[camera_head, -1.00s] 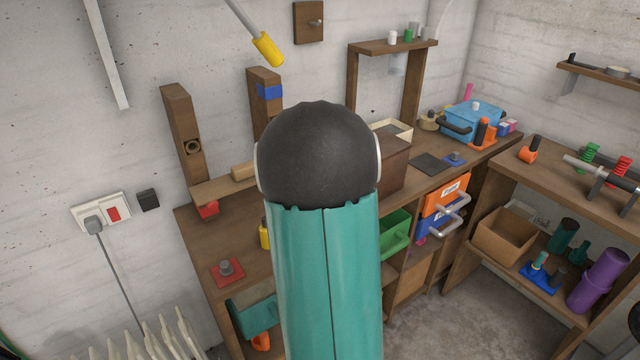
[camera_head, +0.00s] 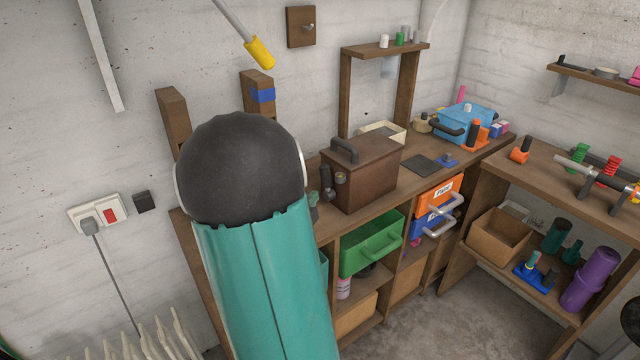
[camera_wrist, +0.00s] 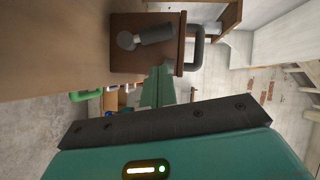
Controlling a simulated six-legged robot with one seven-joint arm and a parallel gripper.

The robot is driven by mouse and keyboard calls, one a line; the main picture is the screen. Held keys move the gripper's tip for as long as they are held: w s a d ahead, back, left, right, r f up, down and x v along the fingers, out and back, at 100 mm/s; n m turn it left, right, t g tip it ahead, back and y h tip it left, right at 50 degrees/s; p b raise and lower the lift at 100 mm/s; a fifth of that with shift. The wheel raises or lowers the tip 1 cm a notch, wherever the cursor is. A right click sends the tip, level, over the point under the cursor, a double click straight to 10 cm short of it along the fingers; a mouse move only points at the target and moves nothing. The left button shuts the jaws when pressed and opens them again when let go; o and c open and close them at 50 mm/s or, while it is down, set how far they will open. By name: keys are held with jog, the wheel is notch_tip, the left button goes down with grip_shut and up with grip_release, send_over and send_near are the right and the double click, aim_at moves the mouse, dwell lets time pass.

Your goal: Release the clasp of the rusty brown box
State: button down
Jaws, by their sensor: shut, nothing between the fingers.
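The rusty brown box (camera_head: 372,178) stands on the wooden workbench, right of my arm in the head view. Its dark clasp (camera_head: 327,184) is on its left end, and a dark handle (camera_head: 345,150) is on its lid. In the wrist view the box (camera_wrist: 119,60) appears turned sideways, with the grey clasp (camera_wrist: 152,36) on the face toward me and the handle (camera_wrist: 197,46) at right. My gripper (camera_wrist: 160,72) is shut and empty, its teal fingers appearing just below the clasp in that picture. No contact is clear. My arm mostly hides the gripper in the head view.
A green drawer (camera_head: 372,245) sits below the box, with orange (camera_head: 438,195) and blue drawers beside it. A dark plate (camera_head: 430,165) lies right of the box. A post (camera_head: 258,100) and shelf frame (camera_head: 345,90) rise behind. My arm covers the bench's left part.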

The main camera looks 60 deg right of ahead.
aim_at(327, 183)
jog(key=shift+w, duration=0.1)
jog(key=d, duration=0.3)
jog(key=d+f, duration=0.1)
jog(key=d, duration=0.6)
jog(key=shift+w+f, duration=0.15)
jog(key=shift+w, duration=0.2)
